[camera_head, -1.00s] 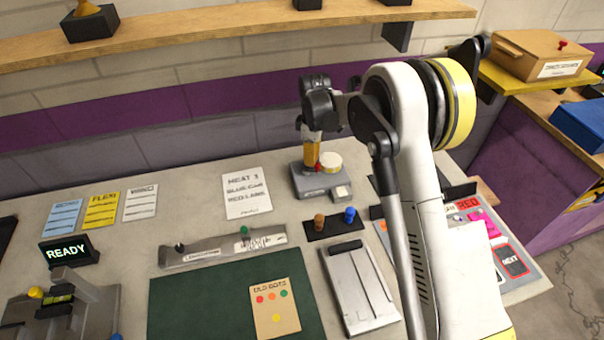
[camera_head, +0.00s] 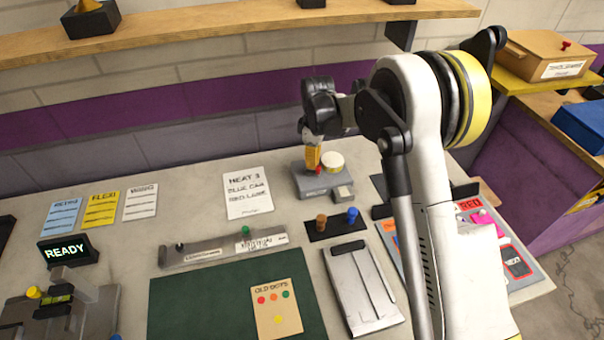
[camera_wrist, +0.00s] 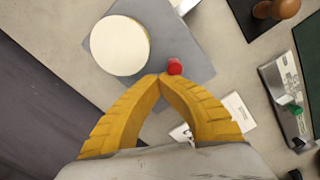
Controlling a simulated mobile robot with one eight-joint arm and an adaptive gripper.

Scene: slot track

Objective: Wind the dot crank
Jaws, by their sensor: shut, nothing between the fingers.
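The dot crank appears to be the grey unit (camera_head: 342,192) on the bench, with a cream round disc (camera_head: 333,160) on top and a small red knob (camera_head: 318,170) beside the disc. My gripper (camera_head: 314,168) is over the unit, yellow fingers pointing down, at the knob. In the wrist view my gripper (camera_wrist: 161,77) has its fingertips together with nothing between them. The red knob (camera_wrist: 175,66) is just right of the tips, touching or very close. The cream disc (camera_wrist: 119,45) lies up and left of them, on the grey base (camera_wrist: 190,45).
A black block with brown and blue pegs (camera_head: 333,224) stands in front of the unit. A heat card (camera_head: 247,193) lies to its left. A grey slotted plate (camera_head: 362,290) and a green mat (camera_head: 200,305) lie nearer. A wooden shelf (camera_head: 220,28) runs above, behind.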

